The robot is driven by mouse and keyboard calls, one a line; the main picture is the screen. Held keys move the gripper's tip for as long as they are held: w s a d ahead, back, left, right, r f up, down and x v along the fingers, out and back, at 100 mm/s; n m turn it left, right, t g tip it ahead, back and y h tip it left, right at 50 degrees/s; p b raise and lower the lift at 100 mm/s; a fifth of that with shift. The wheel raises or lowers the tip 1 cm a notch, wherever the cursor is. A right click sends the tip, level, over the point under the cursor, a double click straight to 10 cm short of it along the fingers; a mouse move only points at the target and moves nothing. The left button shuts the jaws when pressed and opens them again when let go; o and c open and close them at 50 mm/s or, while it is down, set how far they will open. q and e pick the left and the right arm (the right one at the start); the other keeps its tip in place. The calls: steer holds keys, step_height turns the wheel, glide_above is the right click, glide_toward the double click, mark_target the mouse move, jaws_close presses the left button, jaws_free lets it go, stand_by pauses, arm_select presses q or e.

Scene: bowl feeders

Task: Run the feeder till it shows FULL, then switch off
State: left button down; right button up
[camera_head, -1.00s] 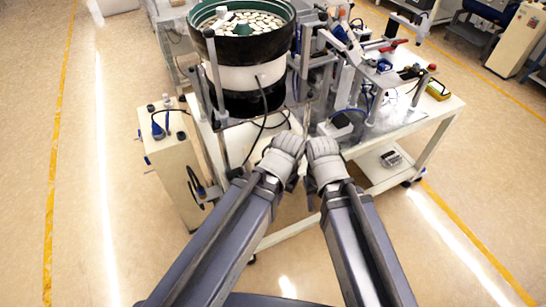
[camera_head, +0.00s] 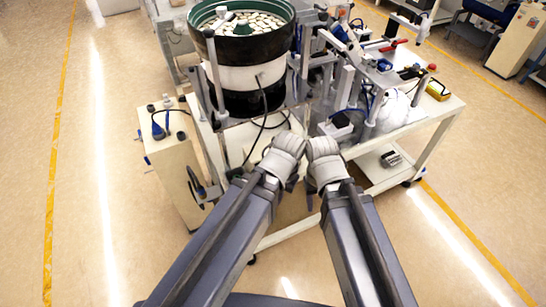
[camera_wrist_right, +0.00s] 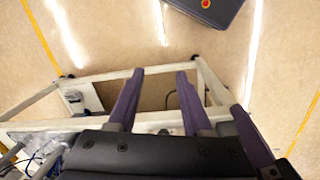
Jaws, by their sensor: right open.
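The bowl feeder (camera_head: 246,78) stands at the back left of the bench, with a green-lined bowl holding many pale parts, a white band and a black base. No FULL sign or readable display shows, and I cannot make out its switch. My right gripper (camera_head: 313,136) is in front of the bench, well below and right of the bowl. In the right wrist view its two fingers (camera_wrist_right: 160,74) are apart with nothing between them. My left gripper (camera_head: 297,137) is close beside it; its fingers are hidden, so its opening is unclear.
A cream cabinet (camera_head: 176,165) with blue fittings stands left of the feeder. The white bench (camera_head: 437,118) carries rails and cables. A yellow box (camera_head: 438,90) sits at its right end, and a small device (camera_head: 390,159) lies on the lower shelf.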

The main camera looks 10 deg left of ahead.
steer(key=shift+c, duration=0.2)
steer(key=shift+c, duration=0.8)
steer(key=shift+w+a+f+n, duration=0.2)
steer(key=shift+w+n, duration=0.05)
steer(key=shift+n, duration=0.05)
steer(key=shift+c, duration=0.8)
steer(key=w+a+n+y+b, duration=0.1)
steer(key=n, duration=0.1)
steer(key=w+a+f+n+y+b, duration=0.1)
steer(key=n, duration=0.2)
steer(key=w+a+f+n+y, duration=0.1)
steer(key=w+n, duration=0.1)
steer(key=shift+w+a+f+n+b, duration=0.1)
steer(key=shift+a+n+b, duration=0.3)
jaws_close()
steer(key=w+a+n+t+y+b, duration=0.1)
steer(key=w+a+n+y, duration=0.3)
steer(key=n, duration=0.7)
steer(key=shift+w+a+n+t+b, duration=0.4)
steer(key=shift+w+a+b, duration=0.35)
steer(key=shift+w, duration=0.4)
